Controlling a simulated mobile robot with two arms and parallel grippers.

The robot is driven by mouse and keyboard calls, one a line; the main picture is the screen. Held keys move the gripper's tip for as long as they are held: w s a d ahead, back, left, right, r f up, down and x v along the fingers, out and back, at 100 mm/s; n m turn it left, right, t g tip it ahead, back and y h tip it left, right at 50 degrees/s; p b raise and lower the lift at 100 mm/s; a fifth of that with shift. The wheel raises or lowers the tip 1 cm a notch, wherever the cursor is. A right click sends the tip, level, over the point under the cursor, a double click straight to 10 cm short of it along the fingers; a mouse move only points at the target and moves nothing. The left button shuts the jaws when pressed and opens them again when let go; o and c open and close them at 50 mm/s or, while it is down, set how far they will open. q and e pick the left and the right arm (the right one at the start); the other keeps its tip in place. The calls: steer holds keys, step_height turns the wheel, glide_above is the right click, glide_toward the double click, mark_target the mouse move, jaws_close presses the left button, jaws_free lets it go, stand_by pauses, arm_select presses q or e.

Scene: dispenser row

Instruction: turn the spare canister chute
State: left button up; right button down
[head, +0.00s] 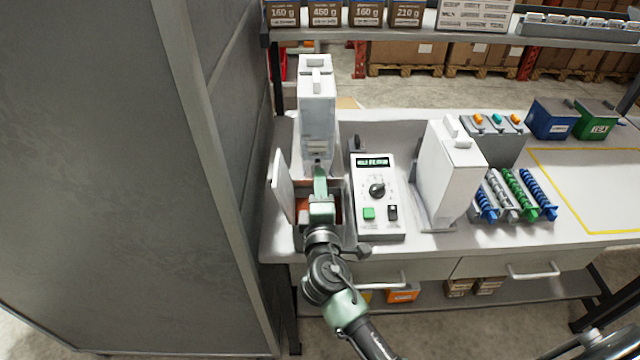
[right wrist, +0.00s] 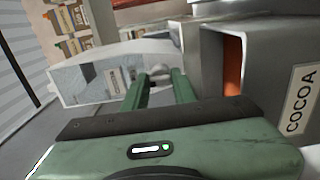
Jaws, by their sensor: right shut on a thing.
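A tall white canister (head: 317,88) with a clear front stands at the back left of the bench, and it also shows in the right wrist view (right wrist: 85,82). My right gripper (head: 318,168) is at the low front of this canister. It is shut on the small grey chute piece (right wrist: 160,72) there, which lies between the fingertips (right wrist: 160,77). The fingers hide much of the chute in the head view. A second white canister (head: 447,170) stands right of the control box. I cannot tell from any label which canister is the spare.
A grey bin (right wrist: 265,60) labelled COCOA, with orange inside, is close beside my right gripper. A white panel (head: 282,186) stands up at its left. The control box (head: 378,215) is close on the right. A tall grey cabinet (head: 200,150) bounds the left.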

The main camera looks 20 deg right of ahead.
steer(key=c, duration=1.1)
jaws_free()
steer(key=shift+s, duration=0.1)
steer(key=b+v, duration=0.2)
steer(key=v, duration=0.5)
steer(key=shift+s+a+b, duration=0.1)
steer(key=shift+s+b, duration=0.25)
